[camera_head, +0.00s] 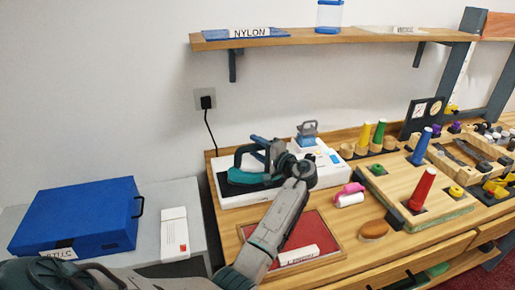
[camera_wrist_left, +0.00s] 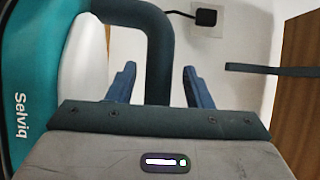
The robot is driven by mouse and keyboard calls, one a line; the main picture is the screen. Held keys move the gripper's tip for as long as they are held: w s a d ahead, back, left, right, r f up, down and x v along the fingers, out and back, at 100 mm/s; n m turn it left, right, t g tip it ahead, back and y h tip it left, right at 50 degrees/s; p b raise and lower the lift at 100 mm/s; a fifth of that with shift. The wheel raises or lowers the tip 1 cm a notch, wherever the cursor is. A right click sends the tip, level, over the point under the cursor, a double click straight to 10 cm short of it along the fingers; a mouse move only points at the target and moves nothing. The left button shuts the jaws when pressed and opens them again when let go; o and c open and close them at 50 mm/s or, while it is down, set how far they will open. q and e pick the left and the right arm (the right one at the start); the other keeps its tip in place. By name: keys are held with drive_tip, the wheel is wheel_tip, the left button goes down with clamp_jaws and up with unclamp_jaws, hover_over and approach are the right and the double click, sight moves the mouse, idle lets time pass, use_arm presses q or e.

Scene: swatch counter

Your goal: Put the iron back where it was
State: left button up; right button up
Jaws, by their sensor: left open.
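The iron (camera_head: 271,178) is teal with a dark looped handle, and it sits on a white base (camera_head: 238,200) with a dark pad at the back left of the wooden counter. In the left wrist view its teal and white body (camera_wrist_left: 38,75) fills the left side. My left gripper (camera_head: 262,146) is at the iron, with blue fingers open. In the left wrist view the dark handle passes between the open fingers (camera_wrist_left: 158,86), with a gap visible on each side. Part of the iron is hidden by my left gripper and wrist. My right gripper is not in view.
A red-bottomed tray (camera_head: 318,232) lies in front, partly behind my left forearm. A blue case (camera_head: 75,215) and white packet (camera_head: 174,232) are on the grey surface at left. A pink roll (camera_head: 350,195), brush (camera_head: 373,230) and wooden blocks with coloured pegs stand right. A shelf (camera_head: 280,40) hangs above.

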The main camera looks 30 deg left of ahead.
use_arm(q)
drive_tip(key=b+v, duration=0.1)
drive_tip(key=v, duration=1.1)
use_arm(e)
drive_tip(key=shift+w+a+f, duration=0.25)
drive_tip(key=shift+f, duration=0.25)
use_arm(q)
drive_tip(key=shift+w, duration=0.1)
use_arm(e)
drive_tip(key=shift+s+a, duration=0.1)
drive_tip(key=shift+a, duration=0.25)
